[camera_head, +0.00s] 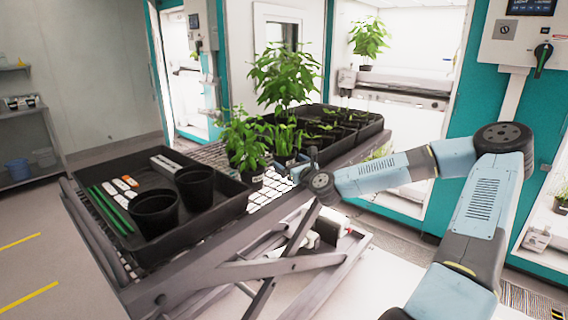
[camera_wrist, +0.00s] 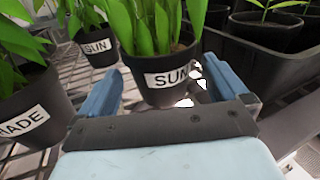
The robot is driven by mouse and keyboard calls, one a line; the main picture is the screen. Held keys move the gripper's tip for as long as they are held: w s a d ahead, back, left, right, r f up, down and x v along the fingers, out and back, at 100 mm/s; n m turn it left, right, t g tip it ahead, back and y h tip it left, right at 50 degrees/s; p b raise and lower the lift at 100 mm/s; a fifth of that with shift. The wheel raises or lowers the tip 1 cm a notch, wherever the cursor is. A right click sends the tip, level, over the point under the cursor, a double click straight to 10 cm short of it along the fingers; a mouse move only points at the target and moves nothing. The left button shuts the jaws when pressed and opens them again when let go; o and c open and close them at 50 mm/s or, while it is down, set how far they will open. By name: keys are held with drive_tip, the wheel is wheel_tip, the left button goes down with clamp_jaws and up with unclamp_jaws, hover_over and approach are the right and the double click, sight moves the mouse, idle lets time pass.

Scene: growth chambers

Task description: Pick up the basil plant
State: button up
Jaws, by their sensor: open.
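Several potted plants in black pots stand together on the cart's mesh top; I cannot tell for sure which is the basil plant. In the wrist view, a pot labelled SUN with upright green leaves (camera_wrist: 160,88) sits between the blue fingers of my open gripper (camera_wrist: 162,72), which do not visibly grip it. A pot marked "ADE", its label partly cut off (camera_wrist: 28,110), stands to the left. Another SUN pot (camera_wrist: 97,50) stands behind. In the head view, a bushy leafy plant (camera_head: 245,140) stands left of my gripper (camera_head: 301,170), and a tall plant (camera_head: 285,75) rises behind.
A black tray (camera_head: 215,215) on the cart's left holds two empty pots, green sticks and small tags. A black tray of seedlings (camera_head: 368,138) is at the back right, close to my right finger in the wrist view (camera_wrist: 275,66). Growth chambers line the back.

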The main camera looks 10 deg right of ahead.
drive_tip(key=shift+x, duration=2.25)
drive_tip(key=shift+r, duration=0.1)
drive_tip(key=shift+c, duration=0.3)
drive_tip(key=c, duration=0.8)
drive_tip(key=shift+r, duration=0.1)
drive_tip(key=shift+c, duration=0.2)
